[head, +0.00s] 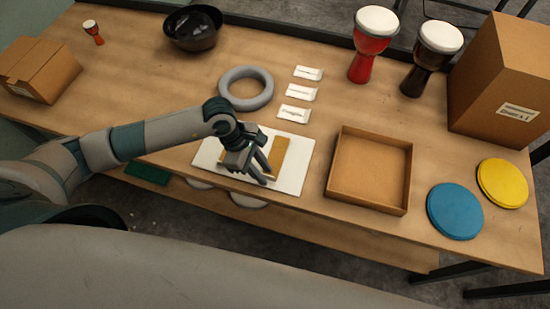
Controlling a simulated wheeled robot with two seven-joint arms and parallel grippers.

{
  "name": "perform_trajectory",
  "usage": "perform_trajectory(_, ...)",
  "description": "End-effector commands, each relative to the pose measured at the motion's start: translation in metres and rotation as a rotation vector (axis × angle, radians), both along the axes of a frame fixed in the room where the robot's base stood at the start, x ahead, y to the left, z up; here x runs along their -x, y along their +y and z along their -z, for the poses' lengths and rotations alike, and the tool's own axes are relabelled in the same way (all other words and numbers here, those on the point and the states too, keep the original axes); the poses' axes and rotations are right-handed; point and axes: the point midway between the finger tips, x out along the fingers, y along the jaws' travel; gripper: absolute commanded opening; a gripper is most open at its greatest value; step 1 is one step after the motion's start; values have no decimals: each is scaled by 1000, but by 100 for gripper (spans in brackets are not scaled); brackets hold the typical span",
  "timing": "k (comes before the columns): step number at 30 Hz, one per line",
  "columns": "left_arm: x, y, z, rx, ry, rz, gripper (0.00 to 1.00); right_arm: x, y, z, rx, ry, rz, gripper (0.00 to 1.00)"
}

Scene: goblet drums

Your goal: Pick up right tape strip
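A tan tape strip (280,155) lies on the right part of a white sheet (298,182) near the table's front edge. My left gripper (257,173) hangs over the middle of the sheet, just left of this strip, fingers pointing down. Its fingers look spread, with nothing seen held between them. A bit of tan shows by the fingers, but the gripper hides most of that spot. I cannot tell whether the fingers touch the sheet. My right gripper is not in view.
A grey ring (232,100) and several white labels (294,114) lie behind the sheet. An open cardboard tray (372,168) stands right of it, then a blue disc (455,211) and a yellow disc (503,184). Red drum (371,48), dark drum (428,60) and tall box (500,80) stand at back right.

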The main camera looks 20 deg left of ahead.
Motion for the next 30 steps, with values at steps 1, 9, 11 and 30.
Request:
perform_trajectory(1, 0, 0, 0, 0, 0, 0, 25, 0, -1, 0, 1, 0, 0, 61)
perform_trajectory(9, 0, 0, 0, 0, 0, 0, 23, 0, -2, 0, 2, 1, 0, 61)
perform_trajectory(11, 0, 0, 0, 0, 0, 0, 8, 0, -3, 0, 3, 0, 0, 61)
perform_trajectory(30, -1, 0, -9, 0, -1, 1, 0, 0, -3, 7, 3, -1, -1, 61)
